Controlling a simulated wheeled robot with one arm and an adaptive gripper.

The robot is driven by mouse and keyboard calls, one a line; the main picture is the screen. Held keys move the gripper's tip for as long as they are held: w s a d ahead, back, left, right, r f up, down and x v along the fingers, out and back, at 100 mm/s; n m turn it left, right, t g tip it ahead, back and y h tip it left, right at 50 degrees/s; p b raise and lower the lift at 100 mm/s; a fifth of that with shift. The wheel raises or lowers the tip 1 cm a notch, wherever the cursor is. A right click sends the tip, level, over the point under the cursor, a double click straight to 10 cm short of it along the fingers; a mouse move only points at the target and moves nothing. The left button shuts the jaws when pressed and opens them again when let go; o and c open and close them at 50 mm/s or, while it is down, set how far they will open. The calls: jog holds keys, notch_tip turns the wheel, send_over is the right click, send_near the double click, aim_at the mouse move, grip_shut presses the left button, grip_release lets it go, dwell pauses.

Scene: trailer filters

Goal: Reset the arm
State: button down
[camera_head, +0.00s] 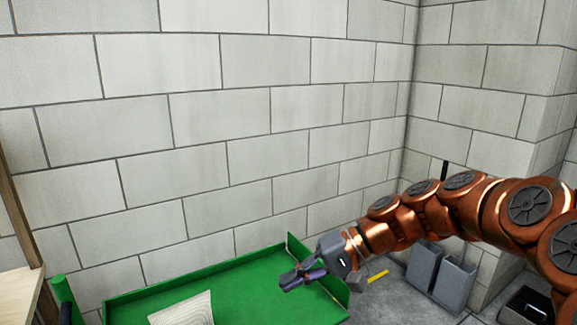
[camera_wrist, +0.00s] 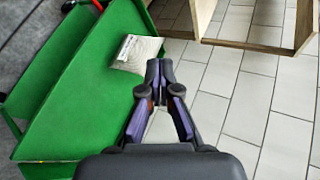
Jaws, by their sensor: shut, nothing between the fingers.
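My arm reaches in from the right in the head view, bent and copper-coloured. My gripper (camera_head: 284,284) is at its end, above the right part of a green trailer bed (camera_head: 250,276). In the wrist view my gripper (camera_wrist: 159,64) has its fingertips together and holds nothing. A pale, ridged filter (camera_head: 184,310) lies on the green bed, left of my gripper in the head view. It also shows in the wrist view (camera_wrist: 137,52), just beyond and left of the fingertips.
A block wall (camera_head: 200,130) stands behind the trailer. Grey bins (camera_head: 440,274) stand on the floor at right, near the corner. A wooden frame (camera_head: 20,200) is at the left edge; wooden shelving (camera_wrist: 245,40) and tiled floor (camera_wrist: 240,100) show in the wrist view.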

jog(key=s+d+r+n+g+h+p, duration=0.1)
jog(key=s+d+r+h+p, duration=0.2)
jog(key=s, duration=0.4)
jog(key=s+r+h+p, duration=0.1)
jog(key=s+h+p, duration=0.1)
jog(key=s+p, duration=0.35)
jog(key=s+d+r+m+h+p, duration=0.1)
jog(key=s+d+r+h+p, duration=0.2)
jog(key=s+d, duration=1.1)
jog(key=h+p, duration=0.3)
jog(key=p, duration=0.2)
jog(key=shift+d+h+p, duration=0.2)
jog(key=shift+h+p, duration=0.2)
jog(key=shift+s, duration=0.1)
